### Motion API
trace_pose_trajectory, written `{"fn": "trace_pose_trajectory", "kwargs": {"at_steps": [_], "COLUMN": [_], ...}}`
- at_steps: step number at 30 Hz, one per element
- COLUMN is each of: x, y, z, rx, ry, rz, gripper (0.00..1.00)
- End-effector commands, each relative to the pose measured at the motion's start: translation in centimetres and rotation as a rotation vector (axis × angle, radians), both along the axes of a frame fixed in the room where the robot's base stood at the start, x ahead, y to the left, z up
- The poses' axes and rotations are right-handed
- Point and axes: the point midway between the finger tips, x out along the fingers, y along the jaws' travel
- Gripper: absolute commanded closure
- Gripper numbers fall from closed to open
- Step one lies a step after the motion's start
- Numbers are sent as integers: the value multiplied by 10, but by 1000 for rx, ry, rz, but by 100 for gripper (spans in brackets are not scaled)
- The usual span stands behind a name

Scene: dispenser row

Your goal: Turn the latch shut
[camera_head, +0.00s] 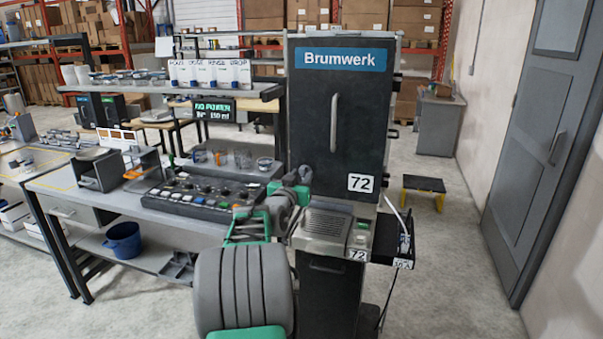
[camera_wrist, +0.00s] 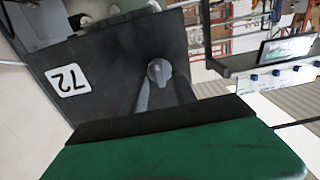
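A dark cabinet door (camera_head: 350,90) with a "72" label and an upright handle (camera_head: 334,123) stands in the middle of the head view. In the wrist view, which looks turned over, the door (camera_wrist: 115,70) bears a small round grey latch knob (camera_wrist: 159,71) beside the label. In the wrist view two grey finger-like strips run from my gripper (camera_wrist: 160,88) towards the knob, one on each side. Whether they touch it cannot be made out.
A panel with a grille (camera_head: 325,226) juts out below the door. To the left is a bench with a button console (camera_head: 200,197) and clear cups (camera_head: 242,158).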

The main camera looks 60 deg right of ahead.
Motion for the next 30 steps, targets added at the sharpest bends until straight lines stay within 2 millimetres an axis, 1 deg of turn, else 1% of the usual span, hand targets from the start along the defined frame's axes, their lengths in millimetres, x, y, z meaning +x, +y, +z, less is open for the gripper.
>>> {"fn": "trace_pose_trajectory", "kwargs": {"at_steps": [1, 3, 10, 22, 30], "x": [0, 1, 1, 2, 2], "y": [-5, -9, -9, -9, -8], "z": [0, 0, -1, -1, -1], "rx": [2, 1, 1, 1, 1], "ry": [1, 0, 1, 1, 1], "rz": [-1, -1, 0, 1, 1], "gripper": [66, 66, 67, 100, 100]}}
